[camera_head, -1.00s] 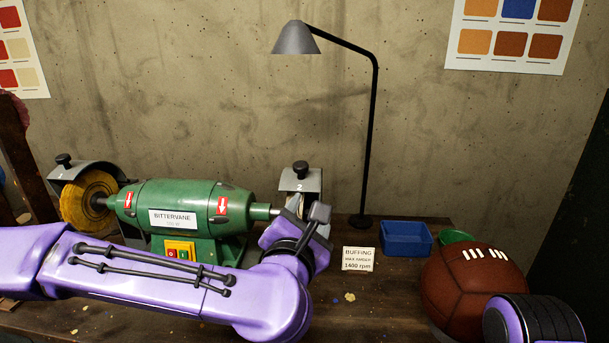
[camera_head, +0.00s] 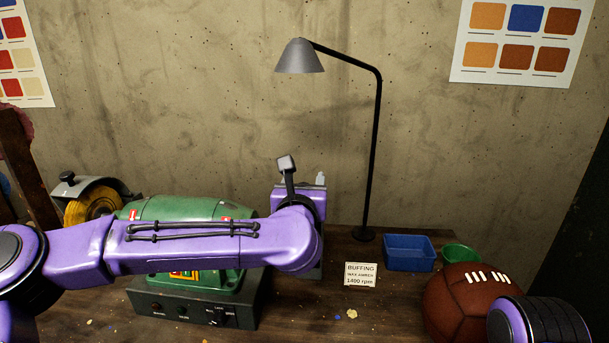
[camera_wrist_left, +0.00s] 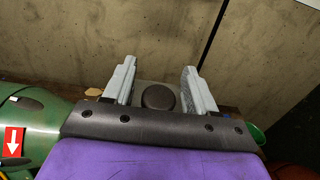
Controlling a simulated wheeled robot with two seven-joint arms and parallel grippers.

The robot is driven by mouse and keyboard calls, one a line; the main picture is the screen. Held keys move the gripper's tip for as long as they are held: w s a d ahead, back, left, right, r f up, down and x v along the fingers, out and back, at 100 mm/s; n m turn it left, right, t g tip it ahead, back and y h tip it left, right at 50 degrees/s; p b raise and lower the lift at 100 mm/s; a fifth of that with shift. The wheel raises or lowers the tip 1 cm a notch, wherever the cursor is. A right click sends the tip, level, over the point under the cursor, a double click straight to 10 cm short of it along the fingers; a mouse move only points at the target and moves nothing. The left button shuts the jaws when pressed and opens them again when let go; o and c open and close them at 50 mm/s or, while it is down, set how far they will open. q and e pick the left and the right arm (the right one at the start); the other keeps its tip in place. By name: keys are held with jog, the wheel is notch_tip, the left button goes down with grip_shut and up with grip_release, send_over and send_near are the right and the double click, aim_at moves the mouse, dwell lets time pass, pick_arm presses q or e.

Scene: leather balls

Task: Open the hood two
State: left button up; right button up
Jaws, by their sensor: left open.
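The green buffing machine (camera_head: 190,208) stands on the bench, mostly behind my left arm. In the head view hood two is hidden behind my left wrist. In the left wrist view a round dark knob (camera_wrist_left: 158,97) on a grey hood top (camera_wrist_left: 146,86) shows between the two fingers. My left gripper (camera_head: 308,182) is over the machine's right end; its pale fingers also show in the left wrist view (camera_wrist_left: 160,85). They are open, one on each side of the knob. I cannot tell whether they touch it. My right gripper is out of view.
The other hood (camera_head: 98,183), over a yellow wheel (camera_head: 90,208), is at the left. A lamp (camera_head: 372,150), a buffing sign (camera_head: 360,274), a blue tray (camera_head: 409,252), a green bowl (camera_head: 460,253) and a brown ball (camera_head: 470,300) stand to the right.

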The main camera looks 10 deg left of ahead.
pick_arm(q)
jog(key=shift+w+f, duration=0.1)
jog(key=shift+w, duration=0.1)
jog(key=shift+c, duration=0.6)
grip_shut()
jog(key=w+r+g+p, duration=0.1)
jog(key=p, duration=0.1)
jog(key=w+r+p, duration=0.1)
jog(key=r+p, duration=0.1)
jog(key=p, duration=0.1)
jog(key=shift+w+g, duration=0.2)
jog(key=shift+g, duration=0.2)
jog(key=w+r+g+p, duration=0.1)
jog(key=w+g+p, duration=0.2)
jog(key=w+p, duration=0.4)
jog(key=p, duration=0.2)
jog(key=shift+w+r+g+p, duration=0.25)
jog(key=shift+g+p, duration=0.05)
jog(key=shift+g, duration=0.1)
